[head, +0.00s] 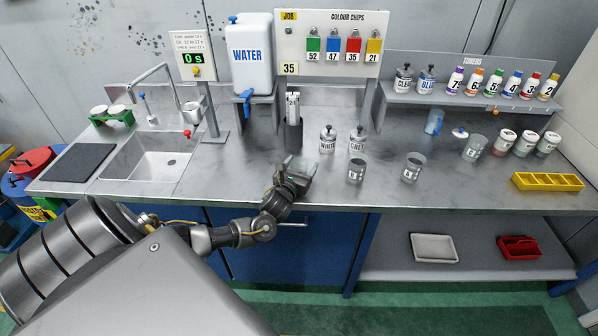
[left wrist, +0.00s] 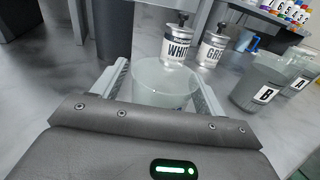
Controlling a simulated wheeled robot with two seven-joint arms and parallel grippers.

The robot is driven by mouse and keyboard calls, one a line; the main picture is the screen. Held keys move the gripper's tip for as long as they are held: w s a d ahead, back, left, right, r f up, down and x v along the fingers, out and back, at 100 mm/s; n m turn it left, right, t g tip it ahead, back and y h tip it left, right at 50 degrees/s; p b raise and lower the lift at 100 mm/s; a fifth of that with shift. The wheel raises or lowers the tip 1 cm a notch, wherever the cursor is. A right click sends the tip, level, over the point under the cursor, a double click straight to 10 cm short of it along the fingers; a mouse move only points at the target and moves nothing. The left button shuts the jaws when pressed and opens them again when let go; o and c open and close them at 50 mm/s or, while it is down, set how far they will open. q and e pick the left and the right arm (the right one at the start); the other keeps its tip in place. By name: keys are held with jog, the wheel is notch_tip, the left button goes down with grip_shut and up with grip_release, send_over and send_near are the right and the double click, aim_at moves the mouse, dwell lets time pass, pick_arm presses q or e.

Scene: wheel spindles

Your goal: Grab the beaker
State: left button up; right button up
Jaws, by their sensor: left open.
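My left gripper (head: 294,172) is open at the front edge of the steel bench. In the left wrist view its two fingers (left wrist: 163,88) stand on either side of a clear, empty-looking beaker (left wrist: 163,80). Whether a finger touches the glass I cannot tell. In the head view this beaker is mostly hidden by the gripper. Beaker B (head: 356,169) and beaker A (head: 412,167) stand upright to the right, apart from the gripper. They also show in the left wrist view, B (left wrist: 258,88) nearer than A (left wrist: 296,75). My right gripper is not in view.
The WHITE tin (head: 327,142) and GREY tin (head: 357,142) stand just behind the gripper. A dark cylindrical holder (head: 293,136) is close behind it too. A sink (head: 155,160) lies left, a yellow tray (head: 547,182) far right.

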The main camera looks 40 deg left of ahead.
pick_arm(q)
jog(key=c, duration=1)
